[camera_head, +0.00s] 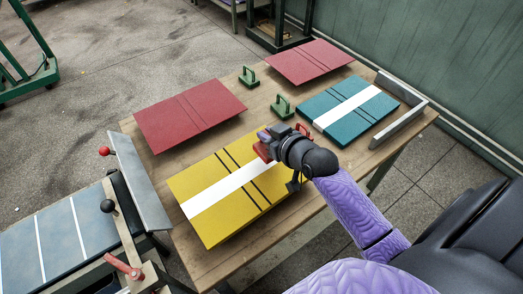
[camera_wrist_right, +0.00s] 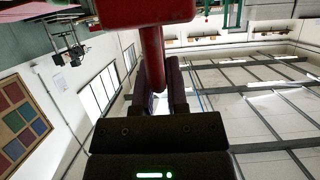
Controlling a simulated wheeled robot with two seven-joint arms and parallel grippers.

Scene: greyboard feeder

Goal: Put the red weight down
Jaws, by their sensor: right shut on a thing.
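My right gripper (camera_head: 268,142) reaches in from the right, over the inner edge of the yellow board stack. It is shut on the red weight (camera_head: 262,151), which shows in front of the jaws. In the right wrist view the weight's red block (camera_wrist_right: 145,12) is at the top, and its red bar (camera_wrist_right: 153,55) runs down between the dark fingers of the right gripper (camera_wrist_right: 160,85). I cannot tell if the weight touches the yellow stack (camera_head: 205,228). A small red part (camera_head: 303,129) shows behind the gripper; I cannot tell what it belongs to. My left gripper is not in view.
On the wooden table (camera_head: 170,172) lie a near red board (camera_head: 175,125), a far red board (camera_head: 310,55) and a teal stack (camera_head: 330,112) with a white band. Two green weights (camera_head: 249,78) (camera_head: 282,108) stand between them. A metal rail (camera_head: 398,125) borders the right edge.

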